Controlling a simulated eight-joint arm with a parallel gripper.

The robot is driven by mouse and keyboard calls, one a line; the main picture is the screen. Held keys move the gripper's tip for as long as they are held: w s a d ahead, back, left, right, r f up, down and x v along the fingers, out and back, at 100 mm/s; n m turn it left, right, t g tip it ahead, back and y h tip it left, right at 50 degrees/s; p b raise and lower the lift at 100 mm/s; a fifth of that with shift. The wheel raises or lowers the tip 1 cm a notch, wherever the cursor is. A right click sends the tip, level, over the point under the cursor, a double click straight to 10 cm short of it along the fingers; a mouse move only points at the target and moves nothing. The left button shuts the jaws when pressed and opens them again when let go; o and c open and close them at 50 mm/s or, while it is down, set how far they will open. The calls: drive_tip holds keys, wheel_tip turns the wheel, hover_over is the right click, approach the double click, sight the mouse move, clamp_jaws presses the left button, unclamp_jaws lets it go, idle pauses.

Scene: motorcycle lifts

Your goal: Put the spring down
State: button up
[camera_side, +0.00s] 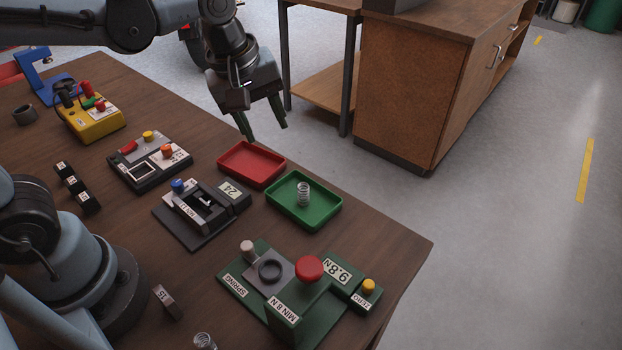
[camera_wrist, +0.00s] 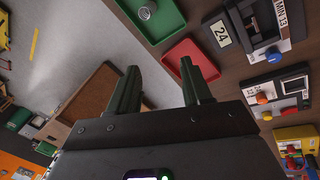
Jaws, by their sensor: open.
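A silver coil spring (camera_side: 303,194) stands upright in the green tray (camera_side: 277,195). It also shows in the wrist view (camera_wrist: 147,11), inside the green tray (camera_wrist: 172,22). A second spring (camera_side: 204,341) stands at the bottom edge of the side view, partly cut off. My gripper (camera_side: 264,132) is open and empty, raised above the table's far edge near the red tray. Its two dark green fingers are apart in the wrist view (camera_wrist: 158,88), with nothing between them.
An empty red tray (camera_side: 252,165) sits beside the green tray. A green spring tester (camera_side: 296,296) with a red knob stands at the front. A black gauge device (camera_side: 204,209), a grey button box (camera_side: 151,160) and a yellow box (camera_side: 92,119) stand to the left. A wooden cabinet (camera_side: 414,95) stands beyond the table.

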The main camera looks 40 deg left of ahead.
drive_tip(key=s+a+f+m+t, duration=0.1)
drive_tip(key=s+a+m+t, duration=0.3)
drive_tip(key=m, duration=0.8)
drive_tip(key=shift+s+a+f, duration=0.3)
drive_tip(key=shift+a+f, duration=0.1)
drive_tip(key=shift+a, duration=0.35)
